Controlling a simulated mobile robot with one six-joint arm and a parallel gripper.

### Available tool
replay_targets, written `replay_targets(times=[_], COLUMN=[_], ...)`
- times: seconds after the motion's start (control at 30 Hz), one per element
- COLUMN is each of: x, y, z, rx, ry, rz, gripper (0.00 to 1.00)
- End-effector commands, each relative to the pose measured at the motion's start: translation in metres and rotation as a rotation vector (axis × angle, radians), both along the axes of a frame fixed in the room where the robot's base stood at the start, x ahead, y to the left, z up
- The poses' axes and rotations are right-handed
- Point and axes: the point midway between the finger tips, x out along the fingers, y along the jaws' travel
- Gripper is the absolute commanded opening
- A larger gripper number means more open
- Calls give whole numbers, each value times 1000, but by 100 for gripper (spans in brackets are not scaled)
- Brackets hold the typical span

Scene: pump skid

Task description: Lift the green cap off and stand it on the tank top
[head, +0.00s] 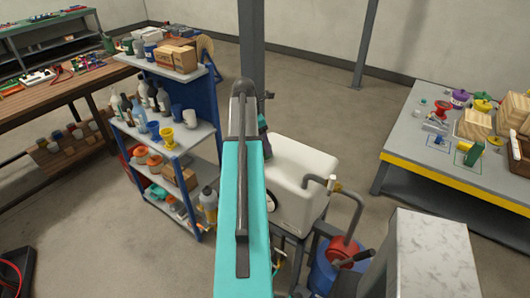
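The white tank (300,168) stands in the middle, right of my teal arm. The right part of its top is bare; its left part is hidden behind my arm. I cannot make out a green cap on the part of the tank that shows. My arm rises from the bottom edge and covers the middle of the view. My gripper cannot be made out; it seems hidden behind the arm's dark far end. Small dark parts show just right of that end, but I cannot tell what they are.
A blue shelf unit (204,112) with bottles and cups stands close left. A yellow-edged table (410,135) with loose parts stands right. Floor between is clear.

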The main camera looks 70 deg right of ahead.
Motion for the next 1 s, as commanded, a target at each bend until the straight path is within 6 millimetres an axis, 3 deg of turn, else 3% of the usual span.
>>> replay_targets(times=[0.4, 0.97, 1.0], x=[-6, -6, -6], y=[-4, -5, -5], z=[-26, -27, -27], rx=[0, 0, 0], ry=[0, 0, 0], rz=[0, -1, -1], gripper=[66, 66, 63])
